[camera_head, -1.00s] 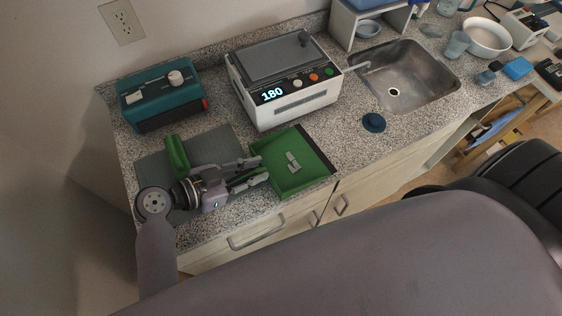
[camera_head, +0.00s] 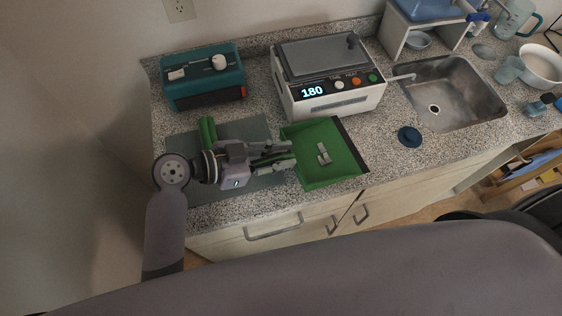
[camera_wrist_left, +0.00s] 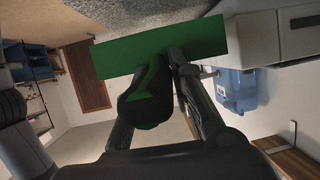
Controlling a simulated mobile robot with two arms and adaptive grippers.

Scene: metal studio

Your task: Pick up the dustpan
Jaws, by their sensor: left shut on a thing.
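The green dustpan (camera_head: 340,166) lies at the front edge of the counter, with small grey pieces (camera_head: 323,153) in its pan. My left gripper (camera_head: 287,158) comes in from the left and is shut at the dustpan's left side; its wrist hides part of the green handle (camera_head: 208,130). In the left wrist view the fingers (camera_wrist_left: 163,75) are closed on a dark green part, with a flat green piece (camera_wrist_left: 200,42) of the dustpan behind them. My right gripper is not in view.
A grey mat (camera_head: 253,131) lies under my left gripper. A teal device (camera_head: 203,80) and a white device (camera_head: 318,98) reading 180 stand behind. A blue round lid (camera_head: 409,136) and a sink (camera_head: 459,97) are to the right.

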